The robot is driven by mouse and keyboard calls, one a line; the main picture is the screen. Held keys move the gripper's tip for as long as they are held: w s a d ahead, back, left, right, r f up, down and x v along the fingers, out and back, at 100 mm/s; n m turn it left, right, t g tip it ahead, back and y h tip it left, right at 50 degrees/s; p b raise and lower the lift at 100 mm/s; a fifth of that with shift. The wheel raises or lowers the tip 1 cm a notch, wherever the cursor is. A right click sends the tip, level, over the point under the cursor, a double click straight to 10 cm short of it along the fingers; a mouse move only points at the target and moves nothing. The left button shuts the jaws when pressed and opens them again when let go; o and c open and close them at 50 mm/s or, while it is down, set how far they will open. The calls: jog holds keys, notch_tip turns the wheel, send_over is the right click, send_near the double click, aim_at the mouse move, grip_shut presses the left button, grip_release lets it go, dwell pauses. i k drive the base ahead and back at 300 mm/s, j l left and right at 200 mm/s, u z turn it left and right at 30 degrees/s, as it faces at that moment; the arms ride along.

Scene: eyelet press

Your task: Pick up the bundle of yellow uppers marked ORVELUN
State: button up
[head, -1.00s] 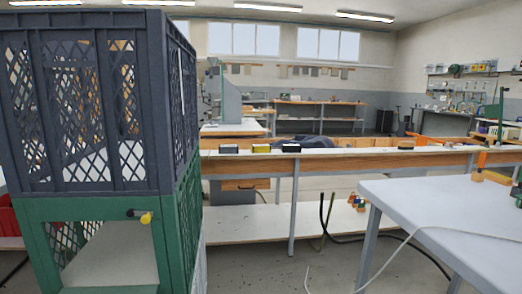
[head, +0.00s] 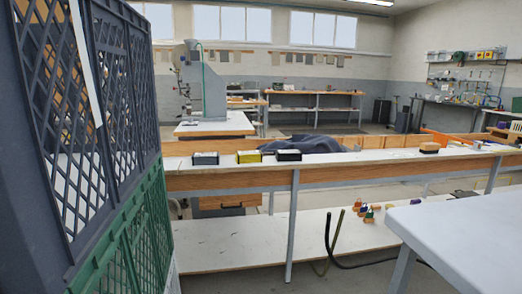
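A small yellow and black block-like item (head: 249,156) sits on the long wooden bench (head: 350,167) ahead, between two dark items with pale fronts, one on its left (head: 205,158) and one on its right (head: 289,155). The yellow one may be the bundle of uppers, but it is too small to tell, and I can read no ORVELUN mark. My gripper is not in view.
Stacked crates, dark (head: 75,110) above green (head: 130,245), stand close on the left. A pale table (head: 465,220) stands at front right. Dark cloth (head: 305,143) lies behind the items. Small coloured pieces (head: 368,213) and a dark hose are on the low shelf (head: 235,245).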

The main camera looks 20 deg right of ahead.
aim_at(249, 156)
jog(key=i+l+z, duration=0.1)
jog(key=i+l, duration=0.15)
jog(key=i, duration=0.3)
jog(key=i+l+z, duration=0.1)
jog(key=i+l, duration=0.15)
jog(key=i, duration=0.35)
jog(key=i+l+z, duration=0.1)
jog(key=i, duration=0.5)
jog(key=i+l+z, duration=0.15)
jog(key=i, duration=0.45)
